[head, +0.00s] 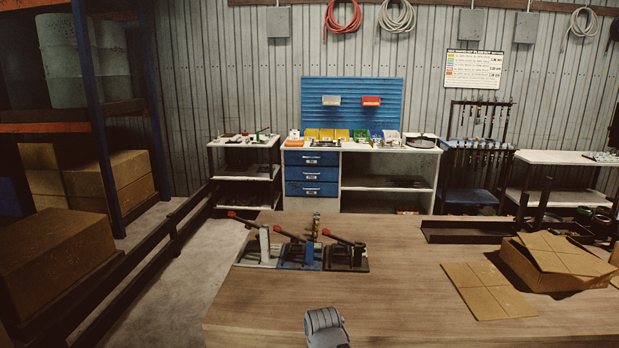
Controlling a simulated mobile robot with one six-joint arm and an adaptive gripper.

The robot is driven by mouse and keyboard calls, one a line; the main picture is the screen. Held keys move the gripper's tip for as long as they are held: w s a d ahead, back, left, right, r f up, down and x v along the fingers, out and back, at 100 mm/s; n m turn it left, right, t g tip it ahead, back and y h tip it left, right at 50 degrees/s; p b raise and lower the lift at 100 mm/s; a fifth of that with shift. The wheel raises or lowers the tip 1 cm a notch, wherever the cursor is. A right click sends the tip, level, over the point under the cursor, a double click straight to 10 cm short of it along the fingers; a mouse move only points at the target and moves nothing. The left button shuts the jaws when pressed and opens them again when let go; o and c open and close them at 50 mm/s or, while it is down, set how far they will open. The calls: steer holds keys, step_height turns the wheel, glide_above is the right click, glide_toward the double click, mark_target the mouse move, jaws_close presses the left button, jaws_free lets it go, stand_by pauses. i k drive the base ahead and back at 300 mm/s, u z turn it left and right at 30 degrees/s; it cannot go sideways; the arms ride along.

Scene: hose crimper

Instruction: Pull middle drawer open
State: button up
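A blue drawer unit with three stacked drawers stands under the left part of the white workbench (390,155) at the back wall. The middle drawer (325,174) lies between the top drawer (325,158) and the bottom drawer (325,190). Each has a small pale label and a handle at its front. All three fronts look flush and closed. A grey rounded part at the bottom centre appears to be a piece of my arm. My gripper is not in view, so its fingers cannot be seen.
A wooden table (400,312) fills the foreground, between the camera and the drawers. It holds several red-handled crimpers (342,255), a cardboard box (560,262) and a flat cardboard sheet (486,290). A dark rail (130,265) and bare floor (205,265) lie to the left.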

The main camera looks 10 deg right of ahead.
mark_target(300, 173)
steer(key=u, duration=1.25)
steer(key=i, duration=4)
steer(key=u, duration=0.05)
